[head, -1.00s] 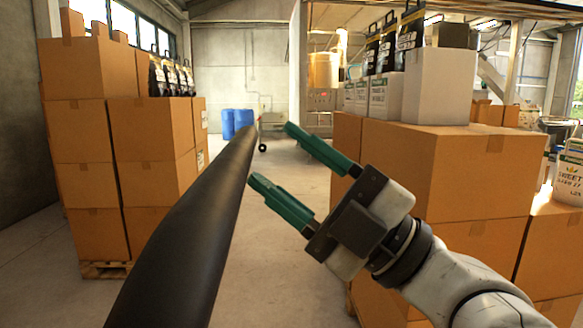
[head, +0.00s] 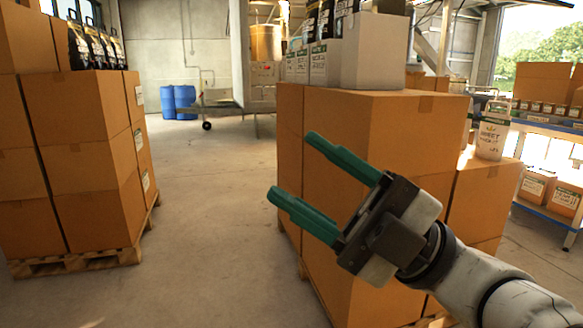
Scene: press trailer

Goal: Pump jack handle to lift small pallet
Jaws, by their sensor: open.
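My gripper (head: 292,166) is open and empty, with its two green fingers pointing up and left, in front of the right box stack in the picture. Whether it touches the boxes cannot be told. No jack or jack handle shows in the head view now. A wooden pallet (head: 78,263) lies on the floor at the left under stacked brown boxes (head: 95,150). I cannot tell which pallet is the small one.
Bare concrete floor (head: 205,235) runs between the stacks toward the back wall. Blue barrels (head: 178,102) and a wheeled frame (head: 215,105) stand at the back. A blue-edged shelf (head: 548,208) with boxes and jars is at the far right.

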